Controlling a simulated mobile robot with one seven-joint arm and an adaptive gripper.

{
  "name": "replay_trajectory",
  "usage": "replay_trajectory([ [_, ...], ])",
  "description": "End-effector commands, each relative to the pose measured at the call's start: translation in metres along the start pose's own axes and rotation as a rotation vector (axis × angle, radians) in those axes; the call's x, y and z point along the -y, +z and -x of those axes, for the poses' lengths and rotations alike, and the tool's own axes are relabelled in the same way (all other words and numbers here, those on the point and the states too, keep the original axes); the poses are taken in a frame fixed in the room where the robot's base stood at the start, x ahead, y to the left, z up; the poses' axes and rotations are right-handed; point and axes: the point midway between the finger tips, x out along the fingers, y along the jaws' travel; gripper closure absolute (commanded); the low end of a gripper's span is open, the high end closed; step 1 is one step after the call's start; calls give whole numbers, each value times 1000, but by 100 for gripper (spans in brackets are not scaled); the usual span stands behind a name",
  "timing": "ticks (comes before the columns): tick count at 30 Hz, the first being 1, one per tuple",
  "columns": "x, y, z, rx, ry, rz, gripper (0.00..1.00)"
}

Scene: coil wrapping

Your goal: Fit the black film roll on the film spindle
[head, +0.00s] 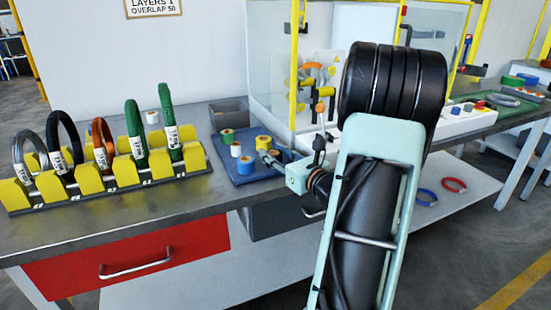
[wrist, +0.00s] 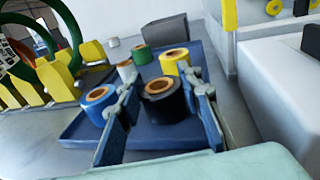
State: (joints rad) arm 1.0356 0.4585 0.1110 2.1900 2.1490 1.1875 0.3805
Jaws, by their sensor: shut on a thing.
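The black film roll (wrist: 165,105) has a tan core and sits between the two fingers of my gripper (wrist: 162,103) in the wrist view. My gripper is shut on its sides, and the roll is over the blue tray (wrist: 78,133). I cannot tell whether it touches the tray floor. In the head view my gripper (head: 272,160) is at the right side of the tray (head: 228,172); the black roll is hard to make out there. The wrapping machine (head: 318,95) has yellow and orange parts behind clear panels. I cannot pick out the film spindle with certainty.
Blue (wrist: 98,103), white (wrist: 126,70), green (wrist: 142,54) and yellow (wrist: 174,60) rolls stand close by in the tray. A grey bin (head: 229,113) is behind it. A yellow rack (head: 125,172) with coils is to the left. The machine's clear panel (head: 270,60) rises behind the tray.

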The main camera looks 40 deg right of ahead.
Motion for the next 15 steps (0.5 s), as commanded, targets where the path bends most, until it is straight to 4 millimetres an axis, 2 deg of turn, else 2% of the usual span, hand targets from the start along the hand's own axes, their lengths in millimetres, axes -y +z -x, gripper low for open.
replay_trajectory([
  [8,0,4,0,0,0,1,91],
  [13,0,21,1,1,1,3,91],
  [15,-1,34,1,2,2,3,91],
])
